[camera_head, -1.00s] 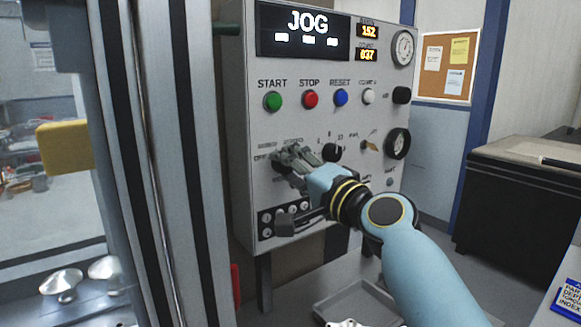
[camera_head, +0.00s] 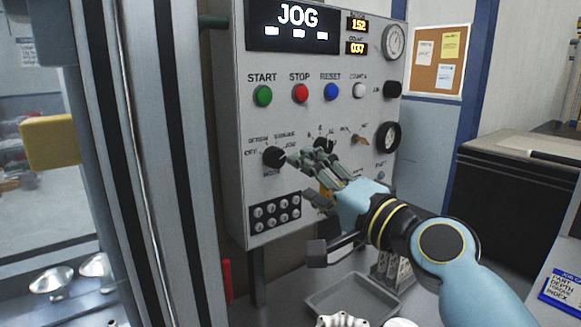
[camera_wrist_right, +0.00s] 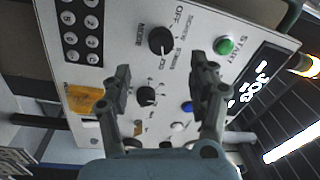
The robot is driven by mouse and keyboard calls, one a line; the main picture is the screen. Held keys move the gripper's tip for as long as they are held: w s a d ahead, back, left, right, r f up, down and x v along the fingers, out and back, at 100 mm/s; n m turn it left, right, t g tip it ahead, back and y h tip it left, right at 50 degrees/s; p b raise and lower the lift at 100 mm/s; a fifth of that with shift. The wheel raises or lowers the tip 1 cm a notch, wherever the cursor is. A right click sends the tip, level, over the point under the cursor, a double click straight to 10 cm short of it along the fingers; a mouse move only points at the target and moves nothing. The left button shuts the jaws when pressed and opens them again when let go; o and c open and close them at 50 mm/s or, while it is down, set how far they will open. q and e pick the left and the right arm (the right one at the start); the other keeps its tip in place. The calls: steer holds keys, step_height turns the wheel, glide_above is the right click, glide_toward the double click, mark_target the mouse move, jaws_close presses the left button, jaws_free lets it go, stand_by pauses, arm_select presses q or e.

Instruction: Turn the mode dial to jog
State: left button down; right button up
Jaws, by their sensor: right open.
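The mode dial (camera_head: 274,157) is a black knob on the grey control panel (camera_head: 226,190), and its pointer seems turned toward the right side of its labels. It also shows in the right wrist view as the MODE dial (camera_wrist_right: 160,40), with its mark toward the JOG label. The display (camera_head: 296,16) reads JOG. My right gripper (camera_head: 314,180) is open and empty, just right of the dial and apart from it. In the right wrist view the open fingers (camera_wrist_right: 161,76) frame a second black knob (camera_wrist_right: 147,96). My left gripper is not in view.
START (camera_head: 263,95), STOP (camera_head: 300,93) and RESET (camera_head: 330,91) buttons sit above the dial. A keypad (camera_head: 274,212) is below it. A grey metal frame (camera_head: 112,150) stands at left. A shallow tray (camera_head: 350,297) lies below the panel.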

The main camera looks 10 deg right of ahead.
steer(key=v, duration=0.4)
stand_by(0.3)
